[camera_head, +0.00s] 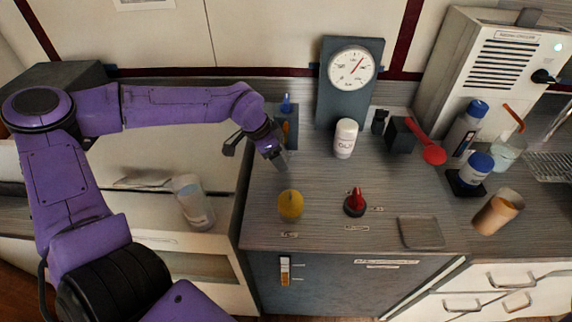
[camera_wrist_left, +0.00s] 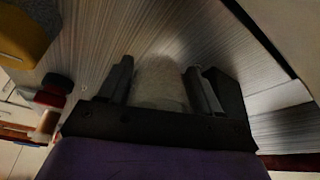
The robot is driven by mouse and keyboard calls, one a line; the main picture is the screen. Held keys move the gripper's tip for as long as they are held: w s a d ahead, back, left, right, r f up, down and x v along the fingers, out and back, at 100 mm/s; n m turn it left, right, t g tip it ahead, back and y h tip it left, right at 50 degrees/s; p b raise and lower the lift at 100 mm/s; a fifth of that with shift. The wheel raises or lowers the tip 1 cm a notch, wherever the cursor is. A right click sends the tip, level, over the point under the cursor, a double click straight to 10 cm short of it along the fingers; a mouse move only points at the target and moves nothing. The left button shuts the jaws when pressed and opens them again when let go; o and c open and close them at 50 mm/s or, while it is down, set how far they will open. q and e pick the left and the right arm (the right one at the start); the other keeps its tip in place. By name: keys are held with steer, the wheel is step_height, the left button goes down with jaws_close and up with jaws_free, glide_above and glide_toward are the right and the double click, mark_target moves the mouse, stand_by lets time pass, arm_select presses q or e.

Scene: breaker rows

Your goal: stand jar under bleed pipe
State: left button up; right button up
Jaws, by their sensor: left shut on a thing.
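My left gripper (camera_head: 281,163) is at the left edge of the grey worktop, in front of a small blue-topped fitting (camera_head: 287,103). In the left wrist view its fingers (camera_wrist_left: 163,88) are shut on a pale, cloudy, rounded thing that looks like the jar (camera_wrist_left: 160,82). In the head view the held jar is mostly hidden by the gripper. The bleed pipe cannot be made out clearly; the blue-topped fitting, on a dark upright plate, may belong to it. My right gripper is not in view.
A yellow knob (camera_head: 290,204) and a red knob (camera_head: 355,201) stand on the worktop. A white bottle (camera_head: 345,138) stands below the gauge (camera_head: 351,69). A clear container (camera_head: 193,203) stands at the left.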

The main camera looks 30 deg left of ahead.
mark_target(289, 157)
arm_select(q)
steer(key=shift+w+d+b, duration=0.4)
steer(key=shift+w+d, duration=0.05)
steer(key=shift+w, duration=0.2)
steer(key=shift+s, duration=0.25)
steer(key=shift+w+d, duration=0.1)
steer(key=shift+w, duration=0.1)
steer(key=o, duration=1.6)
steer(key=shift+w+d, duration=0.2)
steer(key=shift+o, duration=0.2)
steer(key=shift+w+d, duration=0.25)
steer(key=shift+d, duration=0.4)
steer(key=shift+s+a, duration=0.15)
steer(key=shift+s+a+r, duration=0.4)
steer(key=shift+a+r, duration=0.25)
steer(key=shift+a, duration=0.15)
steer(key=v, duration=1)
steer(key=shift+s+d+r+b, duration=0.1)
steer(key=shift+s+b, duration=0.1)
steer(key=shift+b, duration=0.2)
steer(key=shift+d, duration=0.1)
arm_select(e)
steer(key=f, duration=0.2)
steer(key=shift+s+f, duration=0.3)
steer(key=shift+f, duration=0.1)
